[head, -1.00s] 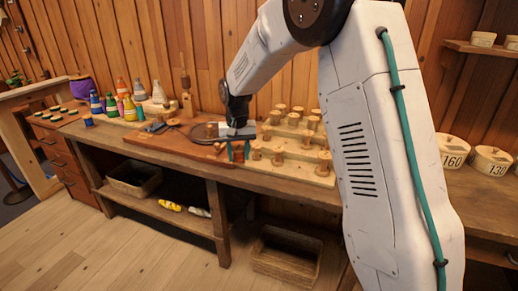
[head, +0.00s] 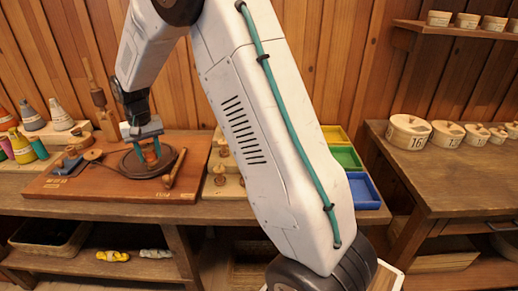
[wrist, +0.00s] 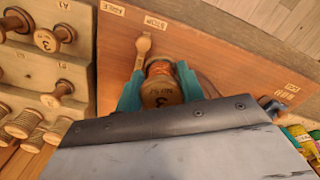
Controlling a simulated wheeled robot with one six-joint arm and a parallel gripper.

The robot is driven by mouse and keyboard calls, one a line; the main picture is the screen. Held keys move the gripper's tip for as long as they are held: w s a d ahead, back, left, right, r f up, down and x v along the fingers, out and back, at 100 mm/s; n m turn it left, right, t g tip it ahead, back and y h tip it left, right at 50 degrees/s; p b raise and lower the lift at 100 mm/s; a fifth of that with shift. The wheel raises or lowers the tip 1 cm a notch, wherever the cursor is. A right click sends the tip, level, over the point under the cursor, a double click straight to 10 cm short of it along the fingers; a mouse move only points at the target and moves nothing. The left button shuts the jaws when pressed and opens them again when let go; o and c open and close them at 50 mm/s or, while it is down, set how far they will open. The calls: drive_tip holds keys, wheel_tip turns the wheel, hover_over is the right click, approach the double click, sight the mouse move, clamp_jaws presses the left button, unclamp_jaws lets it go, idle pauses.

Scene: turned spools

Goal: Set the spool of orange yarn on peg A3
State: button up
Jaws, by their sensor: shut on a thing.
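The spool of orange yarn (wrist: 158,68) is between the teal fingers of my gripper (wrist: 160,90) in the wrist view. Its pale wooden end, marked 3, faces the camera, with a band of orange below it. In the head view my gripper (head: 150,154) points down over the dark round disc (head: 132,164) on the red-brown board. I cannot tell whether the spool touches the disc. The peg rack (wrist: 85,60) is at the left in the wrist view, with a label A1 and several spools. I cannot make out peg A3; my arm hides much of the rack in the head view.
The red-brown board (head: 80,185) carries a wooden lever (head: 175,168), also seen beside the STOP label in the wrist view (wrist: 141,48). Coloured cones (head: 35,145) stand at the left. Yellow, green and blue bins (head: 362,190) and round boxes (head: 408,132) are at the right.

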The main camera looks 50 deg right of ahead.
drive_tip(key=s+d+f+m, duration=0.1)
drive_tip(key=s+d, duration=0.4)
drive_tip(key=d, duration=0.4)
drive_tip(key=s+d+f+m, duration=0.1)
drive_tip(key=s+d, duration=0.5)
drive_tip(key=d, duration=0.4)
drive_tip(key=s+d+f+m, duration=0.1)
drive_tip(key=s+d+f, duration=0.1)
drive_tip(key=s+d, duration=0.45)
drive_tip(key=s+d+f+m, duration=0.1)
drive_tip(key=s+d, duration=0.2)
drive_tip(key=s, duration=0.6)
drive_tip(key=shift+s+d+f, duration=0.1)
drive_tip(key=shift+f, duration=2.45)
drive_tip(key=shift+s+a, duration=0.2)
drive_tip(key=shift+s, duration=0.1)
drive_tip(key=shift+f, duration=0.1)
drive_tip(key=shift+f, duration=0.2)
drive_tip(key=shift+f, duration=0.55)
